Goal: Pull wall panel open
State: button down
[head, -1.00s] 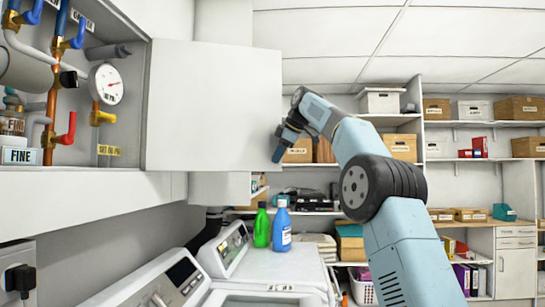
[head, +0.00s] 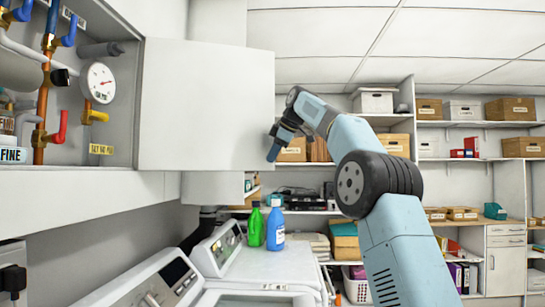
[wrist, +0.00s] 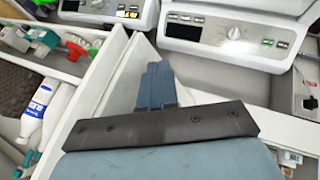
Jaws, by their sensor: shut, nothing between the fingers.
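The wall panel (head: 205,106) is a plain white door standing swung open at the left in the head view. Behind its left edge the wall recess shows pipes, valves and a gauge (head: 98,83). My gripper (head: 272,155) is at the panel's right edge, in front of the shelving behind. In the wrist view my gripper's blue fingers (wrist: 156,84) are together with nothing between them. I cannot tell whether they touch the panel.
Two white machines (head: 255,265) stand below the panel, with a green bottle (head: 255,226) and a blue bottle (head: 275,226) on the farther one. Shelves with boxes (head: 435,145) line the back and right.

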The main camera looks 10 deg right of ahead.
jog(key=s+f+v, duration=0.1)
jog(key=v, duration=1)
jog(key=shift+s+d, duration=0.3)
jog(key=shift+s, duration=0.1)
dwell(0.3)
